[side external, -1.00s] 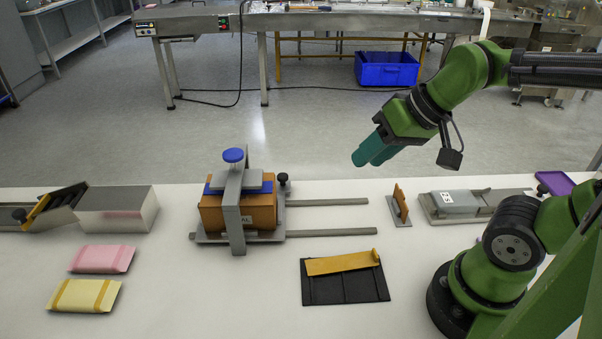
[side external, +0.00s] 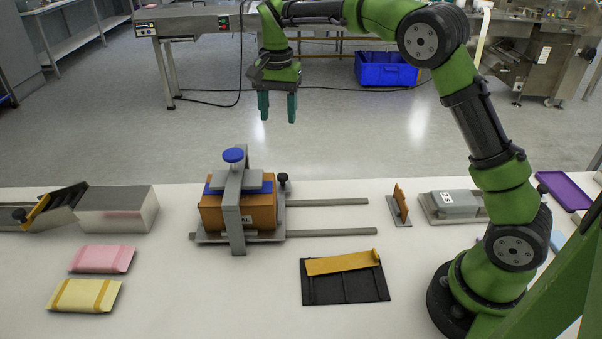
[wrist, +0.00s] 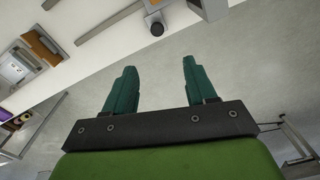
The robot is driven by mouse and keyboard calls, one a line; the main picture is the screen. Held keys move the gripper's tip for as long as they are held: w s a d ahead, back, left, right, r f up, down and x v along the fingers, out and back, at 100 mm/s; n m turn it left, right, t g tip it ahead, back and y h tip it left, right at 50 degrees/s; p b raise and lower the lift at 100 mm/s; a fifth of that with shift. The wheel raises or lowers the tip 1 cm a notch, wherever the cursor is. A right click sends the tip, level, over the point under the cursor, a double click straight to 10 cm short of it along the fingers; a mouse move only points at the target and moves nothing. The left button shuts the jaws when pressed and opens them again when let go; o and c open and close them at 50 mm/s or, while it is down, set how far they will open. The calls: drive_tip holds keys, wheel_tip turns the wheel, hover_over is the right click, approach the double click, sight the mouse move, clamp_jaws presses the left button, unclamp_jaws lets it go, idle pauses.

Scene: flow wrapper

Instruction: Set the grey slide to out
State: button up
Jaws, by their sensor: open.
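A grey sliding block (side external: 458,204) with a small white number label lies on a lighter grey base at the right of the table; its right end is hidden behind my arm. It also shows in the wrist view (wrist: 17,68) at the left edge. My gripper (side external: 277,120) points down with its teal fingers apart and nothing between them. It is high up, to the left of the block and well away from it. In the wrist view my gripper (wrist: 155,68) is open and empty. I cannot tell which end of the slide's travel the block is at.
An orange-brown block (side external: 265,215) sits in a grey frame with a blue knob (side external: 233,155) and two rails (side external: 335,202). A brown upright plate (side external: 401,203) stands left of the grey block. A purple tray (side external: 563,190), black mat (side external: 345,290) and pink and yellow packs lie around.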

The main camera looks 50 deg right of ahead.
approach(282, 176)
drive_tip(key=shift+m, duration=0.3)
wheel_tip(282, 176, down, 8)
drive_tip(key=shift+w+f, duration=0.1)
drive_tip(key=shift+c, duration=0.2)
clamp_jaws()
